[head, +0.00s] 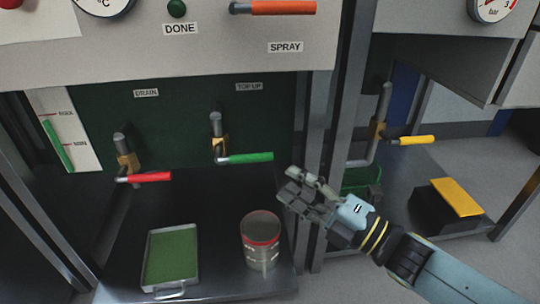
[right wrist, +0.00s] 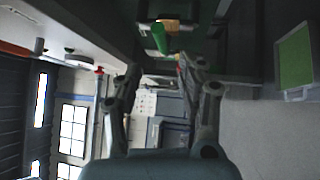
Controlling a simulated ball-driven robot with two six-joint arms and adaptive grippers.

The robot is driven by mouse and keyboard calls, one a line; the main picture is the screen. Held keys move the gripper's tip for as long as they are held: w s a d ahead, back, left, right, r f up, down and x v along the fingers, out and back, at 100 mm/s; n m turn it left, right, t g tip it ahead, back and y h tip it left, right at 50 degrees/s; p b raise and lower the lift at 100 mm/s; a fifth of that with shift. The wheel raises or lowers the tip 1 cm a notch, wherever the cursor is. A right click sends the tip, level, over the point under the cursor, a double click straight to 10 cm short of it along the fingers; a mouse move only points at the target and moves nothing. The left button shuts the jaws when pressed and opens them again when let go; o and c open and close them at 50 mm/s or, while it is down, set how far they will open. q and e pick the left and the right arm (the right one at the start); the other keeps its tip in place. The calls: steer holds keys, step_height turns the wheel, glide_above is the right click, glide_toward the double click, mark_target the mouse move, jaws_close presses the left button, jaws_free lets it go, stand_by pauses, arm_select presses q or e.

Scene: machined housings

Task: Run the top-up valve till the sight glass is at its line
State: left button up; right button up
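The top-up valve has a green lever (head: 250,158) under the TOP UP label and points right, roughly level. The lever also shows in the right wrist view (right wrist: 159,38), beyond the fingertips. My right gripper (head: 287,188) is just right of and below the lever's end, apart from it. In the right wrist view its fingers (right wrist: 157,70) stand apart with nothing between them. The sight glass (head: 60,140) at the left holds a green column whose top is near the upper red mark; I cannot tell whether it meets it. My left gripper is not in view.
The drain valve's red lever (head: 150,177) is to the left. A tray with green content (head: 194,240) and a tin (head: 261,222) stand below. An orange SPRAY lever (head: 285,8) is above. A metal post (head: 336,110) and a yellow lever (head: 415,140) are to the right.

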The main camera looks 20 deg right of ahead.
mark_target(259, 161)
steer(key=shift+n, duration=0.6)
steer(key=b+x, duration=0.1)
steer(key=x, duration=0.3)
steer(key=b+x, duration=0.1)
steer(key=x, duration=0.4)
steer(key=shift+w+f, duration=0.15)
steer(key=shift+w, duration=0.25)
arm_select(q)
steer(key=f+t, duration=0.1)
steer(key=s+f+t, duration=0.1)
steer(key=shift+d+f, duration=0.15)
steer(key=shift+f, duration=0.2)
arm_select(e)
steer(key=shift+w+a, duration=0.2)
steer(key=shift+w, duration=0.1)
jaws_close()
